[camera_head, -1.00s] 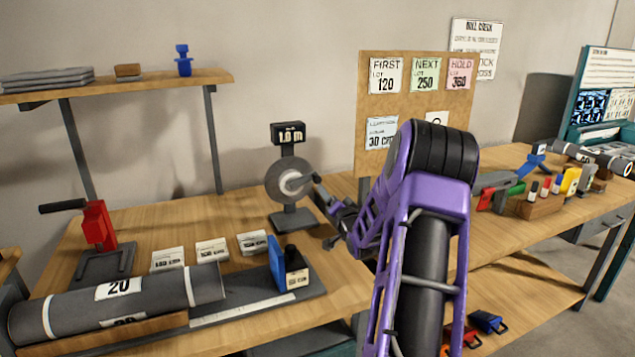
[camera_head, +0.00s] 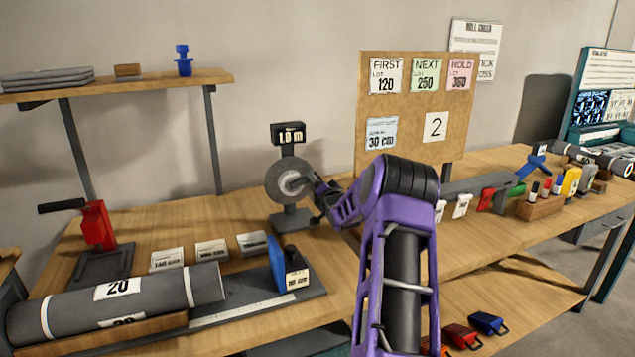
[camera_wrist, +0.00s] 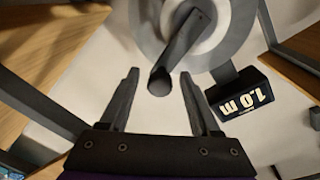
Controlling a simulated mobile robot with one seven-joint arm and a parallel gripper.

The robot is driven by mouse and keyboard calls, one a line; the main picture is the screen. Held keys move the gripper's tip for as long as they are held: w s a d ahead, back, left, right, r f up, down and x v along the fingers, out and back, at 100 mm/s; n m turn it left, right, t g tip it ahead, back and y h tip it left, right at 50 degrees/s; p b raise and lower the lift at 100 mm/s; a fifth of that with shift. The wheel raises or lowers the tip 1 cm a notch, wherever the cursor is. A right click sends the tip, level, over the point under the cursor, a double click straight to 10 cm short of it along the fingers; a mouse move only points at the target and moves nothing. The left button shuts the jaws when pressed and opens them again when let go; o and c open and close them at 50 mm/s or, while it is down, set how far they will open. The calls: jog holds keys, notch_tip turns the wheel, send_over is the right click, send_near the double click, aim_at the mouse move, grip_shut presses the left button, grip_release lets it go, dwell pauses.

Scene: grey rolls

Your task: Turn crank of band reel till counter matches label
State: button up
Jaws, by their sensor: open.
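The band reel (camera_head: 281,170) is a grey disc on a stand at the back of the bench. Its black counter (camera_head: 288,133) is on top and reads 1.0 m in the wrist view (camera_wrist: 243,97). The crank handle (camera_wrist: 177,52) is a dark bar on the reel's face, its end towards my camera. My gripper (camera_wrist: 159,78) is open, and the handle's end appears between its fingertips; I cannot tell whether it touches them. In the head view, my gripper (camera_head: 320,201) is just right of the reel, partly hidden by its own wrist.
A grey roll (camera_head: 115,297) and a red clamp (camera_head: 98,228) are at the left. Several small labels (camera_head: 211,251) lie before the reel.

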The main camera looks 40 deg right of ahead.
grip_shut()
dwell(1.4)
